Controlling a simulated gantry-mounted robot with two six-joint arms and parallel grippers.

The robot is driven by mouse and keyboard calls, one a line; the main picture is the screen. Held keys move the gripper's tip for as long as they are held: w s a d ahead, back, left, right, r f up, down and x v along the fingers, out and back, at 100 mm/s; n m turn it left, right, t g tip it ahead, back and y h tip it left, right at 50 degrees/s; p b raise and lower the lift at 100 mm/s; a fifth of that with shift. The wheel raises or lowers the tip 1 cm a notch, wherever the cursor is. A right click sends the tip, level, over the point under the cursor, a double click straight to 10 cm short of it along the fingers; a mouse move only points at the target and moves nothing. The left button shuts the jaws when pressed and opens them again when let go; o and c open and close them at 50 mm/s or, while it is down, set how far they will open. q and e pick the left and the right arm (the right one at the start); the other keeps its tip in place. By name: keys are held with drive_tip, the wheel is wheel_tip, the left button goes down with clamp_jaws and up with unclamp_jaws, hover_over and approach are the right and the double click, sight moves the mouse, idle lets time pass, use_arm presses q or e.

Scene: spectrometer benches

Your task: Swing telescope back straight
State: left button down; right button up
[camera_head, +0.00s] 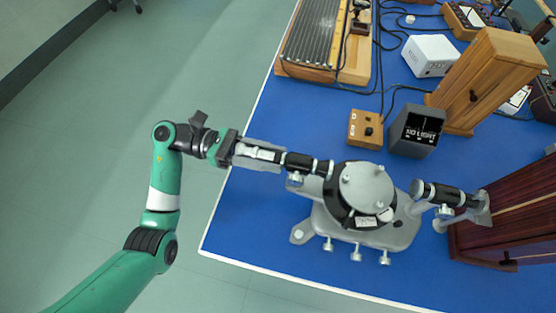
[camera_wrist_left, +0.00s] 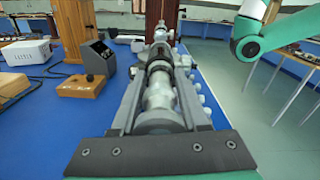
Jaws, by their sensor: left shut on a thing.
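The spectrometer stands on the blue bench, with a round grey-topped black table (camera_head: 366,190) at its centre. Its telescope (camera_head: 302,164) is a black and silver tube that points left from the centre, out past the bench edge. The collimator (camera_head: 445,193) is on the opposite side, pointing right, and the two tubes look close to one line, with a slight angle. My left gripper (camera_head: 258,153) is shut on the telescope's outer end. In the left wrist view the telescope (camera_wrist_left: 158,95) runs straight away between my fingers. My right gripper is not in view.
A black display box (camera_head: 417,130) reading "NO LIGHT" and a small wooden switch box (camera_head: 366,129) stand behind the spectrometer. A wooden cabinet (camera_head: 490,75) and a white box (camera_head: 431,55) are farther back. A dark wooden box (camera_head: 505,220) stands beyond the collimator. Floor left of the bench is clear.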

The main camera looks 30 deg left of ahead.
use_arm(q)
drive_tip(key=shift+w, duration=0.1)
idle(0.3)
drive_tip(key=c, duration=0.6)
unclamp_jaws()
drive_tip(key=v, duration=1.1)
drive_tip(key=shift+a, duration=0.35)
